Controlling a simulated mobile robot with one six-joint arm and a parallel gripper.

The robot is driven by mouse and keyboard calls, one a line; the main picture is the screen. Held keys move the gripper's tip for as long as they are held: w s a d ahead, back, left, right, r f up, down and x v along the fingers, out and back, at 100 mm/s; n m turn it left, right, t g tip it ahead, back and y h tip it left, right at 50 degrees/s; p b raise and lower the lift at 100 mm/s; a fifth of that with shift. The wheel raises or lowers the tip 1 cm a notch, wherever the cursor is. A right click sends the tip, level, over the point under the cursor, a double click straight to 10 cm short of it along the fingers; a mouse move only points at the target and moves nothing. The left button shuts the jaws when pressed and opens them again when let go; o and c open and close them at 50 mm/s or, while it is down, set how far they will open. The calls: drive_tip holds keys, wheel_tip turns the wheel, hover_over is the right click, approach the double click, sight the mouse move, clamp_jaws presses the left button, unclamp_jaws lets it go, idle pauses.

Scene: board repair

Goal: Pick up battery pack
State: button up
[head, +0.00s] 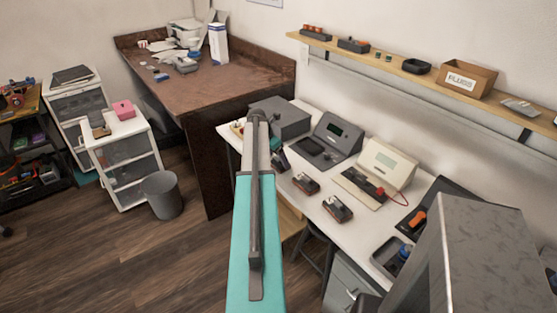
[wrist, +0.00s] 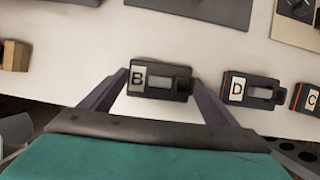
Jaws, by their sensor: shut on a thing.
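In the wrist view, a dark battery pack labelled B (wrist: 146,92) sits between the two fingers of my gripper (wrist: 161,80), which is shut on it. The pack is over the white bench top; I cannot tell whether it still touches it. Pack D (wrist: 238,91) lies just to the right, and pack C (wrist: 306,98) is partly cut off at the right edge. Pack D (head: 305,183) and pack C (head: 338,209) lie along the front of the white bench.
A dark grey tester (head: 332,144) and a cream tester (head: 378,172) stand behind the packs on the white bench (head: 325,231). A dark tray (head: 388,259) is at the right. A shelf (head: 405,70) runs along the wall above. A brown desk (head: 225,88) is at the back.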

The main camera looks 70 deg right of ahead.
sight(276, 163)
drive_tip(key=shift+r, duration=0.15)
drive_tip(key=shift+r+b, duration=0.45)
drive_tip(key=shift+r, duration=0.6)
drive_tip(key=shift+a+r, duration=0.35)
drive_tip(key=shift+r, duration=0.25)
drive_tip(key=a+r+b, duration=0.1)
drive_tip(key=a+b, duration=0.2)
drive_tip(key=a, duration=1.2)
drive_tip(key=shift+s+a+r, duration=0.15)
drive_tip(key=shift+s+r, duration=0.1)
drive_tip(key=shift+s, duration=0.2)
drive_tip(key=shift+r+p, duration=0.6)
drive_tip(key=shift+p, duration=0.15)
drive_tip(key=shift+w, duration=0.1)
